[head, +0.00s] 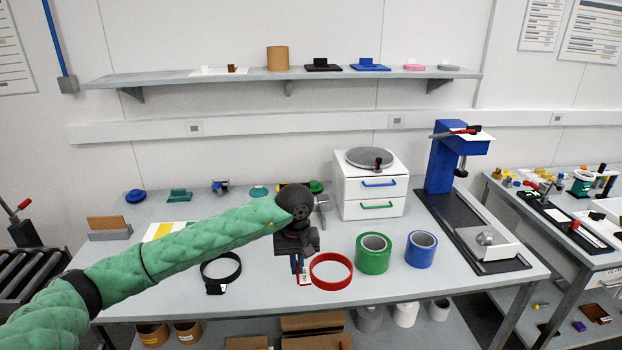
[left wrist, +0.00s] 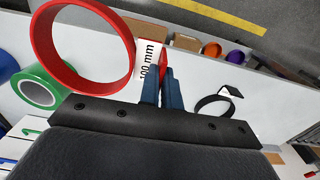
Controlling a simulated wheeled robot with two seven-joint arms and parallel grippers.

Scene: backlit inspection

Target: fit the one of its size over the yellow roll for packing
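A red ring (head: 331,271) with a white tab marked "100 mm" hangs at my left gripper (head: 300,262). In the left wrist view the red ring (left wrist: 82,45) looks large and near, and the gripper (left wrist: 163,78) is shut on its tab. A black ring (head: 221,270) with a tab lies on the table to the left. A green roll (head: 373,254) and a blue roll (head: 421,249) stand to the right of the red ring. I see no yellow roll in either view. My right gripper is out of view.
On the table (head: 395,288) a white drawer unit (head: 370,185) stands at the back, with a blue press (head: 447,160) on a dark base to its right. A wall shelf (head: 250,78) holds small items. Bare table lies around the rolls.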

